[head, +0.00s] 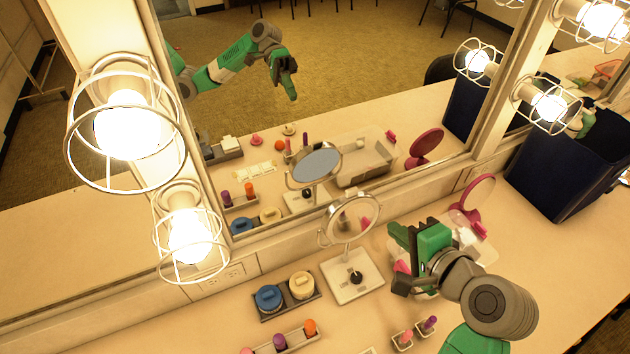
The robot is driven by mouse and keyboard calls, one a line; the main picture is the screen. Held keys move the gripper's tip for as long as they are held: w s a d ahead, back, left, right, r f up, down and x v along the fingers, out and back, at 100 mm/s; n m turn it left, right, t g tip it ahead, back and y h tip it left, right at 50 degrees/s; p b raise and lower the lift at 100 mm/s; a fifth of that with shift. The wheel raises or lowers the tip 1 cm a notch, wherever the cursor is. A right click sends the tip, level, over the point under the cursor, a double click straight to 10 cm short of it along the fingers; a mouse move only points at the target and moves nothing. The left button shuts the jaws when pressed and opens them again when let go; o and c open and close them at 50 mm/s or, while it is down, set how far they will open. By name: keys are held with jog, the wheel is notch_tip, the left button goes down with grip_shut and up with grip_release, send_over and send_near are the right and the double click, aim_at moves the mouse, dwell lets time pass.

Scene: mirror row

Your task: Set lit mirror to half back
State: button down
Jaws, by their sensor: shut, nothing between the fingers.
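A round silver-framed tabletop mirror (352,220), which I take for the lit mirror, stands on a square white base (353,277) with a dark knob. Its round head is tilted; I cannot tell the exact angle or whether its ring glows. My gripper (402,258) is to the right of this mirror, above the counter and apart from it as far as I can see. The gripper is shut and empty. It partly hides a pale tray with pink items behind it. A pink round mirror (477,193) stands farther right.
A big wall mirror (330,60) behind the counter reflects my arm and the items. Caged bulbs (125,128) flank it. A tray with blue and cream jars (285,295), lipsticks (425,325) and a dark blue bin (565,165) stand on the counter.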

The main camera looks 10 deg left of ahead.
aim_at(353, 191)
jog(key=x, duration=0.9)
jog(key=r+p+x, duration=0.1)
jog(key=x, duration=0.3)
jog(key=shift+w+a+f, duration=0.25)
jog(key=shift+w, duration=0.25)
jog(key=shift+w+a+r+g+h+p, duration=0.3)
jog(key=shift+r+p, duration=0.15)
jog(key=shift+p, duration=0.8)
jog(key=shift+w+a+p, duration=0.1)
jog(key=shift+w+p, duration=0.1)
jog(key=shift+p, duration=0.1)
jog(key=shift+w+a+f, duration=0.15)
jog(key=shift+w+f, duration=0.1)
jog(key=shift+f, duration=0.1)
jog(key=shift+s, duration=0.1)
